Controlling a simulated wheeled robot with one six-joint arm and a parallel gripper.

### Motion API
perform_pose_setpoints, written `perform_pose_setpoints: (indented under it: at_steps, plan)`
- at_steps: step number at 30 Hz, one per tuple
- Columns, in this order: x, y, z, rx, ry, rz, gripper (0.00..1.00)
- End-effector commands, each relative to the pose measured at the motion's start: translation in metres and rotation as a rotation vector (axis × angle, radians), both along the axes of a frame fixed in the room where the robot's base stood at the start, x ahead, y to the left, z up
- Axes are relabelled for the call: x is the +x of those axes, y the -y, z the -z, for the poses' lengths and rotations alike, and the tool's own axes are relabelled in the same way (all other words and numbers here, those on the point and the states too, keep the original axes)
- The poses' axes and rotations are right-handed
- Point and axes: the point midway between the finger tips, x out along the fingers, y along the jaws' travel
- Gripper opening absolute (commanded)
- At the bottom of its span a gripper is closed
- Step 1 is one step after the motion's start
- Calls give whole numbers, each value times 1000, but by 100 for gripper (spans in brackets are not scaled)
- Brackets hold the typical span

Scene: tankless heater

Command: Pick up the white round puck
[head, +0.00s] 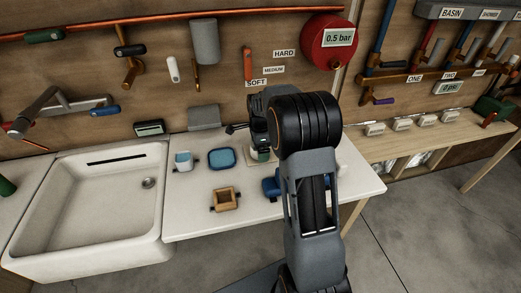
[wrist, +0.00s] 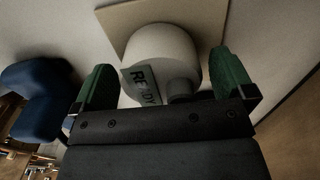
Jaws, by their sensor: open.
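A white round body (wrist: 165,48) shows in the wrist view on a square beige plate (wrist: 117,20). A small tilted label reading "READY" (wrist: 139,87) and a dark round knob-like part are at its near side. I cannot tell for sure whether this body is the puck. My gripper (wrist: 164,86) is open, with one green-padded finger on each side of it; contact is not visible. In the head view my gripper (head: 262,152) is low over the white counter (head: 195,225), and my arm hides much of what is there.
A blue object (wrist: 38,95) stands left of my gripper in the wrist view. In the head view a blue tray (head: 221,158), a blue-and-white cup (head: 184,161) and a wooden box (head: 224,199) are on the counter. The sink (head: 90,210) is at left.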

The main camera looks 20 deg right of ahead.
Motion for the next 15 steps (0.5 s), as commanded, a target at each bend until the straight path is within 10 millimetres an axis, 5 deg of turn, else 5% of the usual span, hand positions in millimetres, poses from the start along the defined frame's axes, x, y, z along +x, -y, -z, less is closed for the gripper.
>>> perform_pose_setpoints:
  at_steps: [15]
  plan:
    - [0,0,0,0,0,0,52]
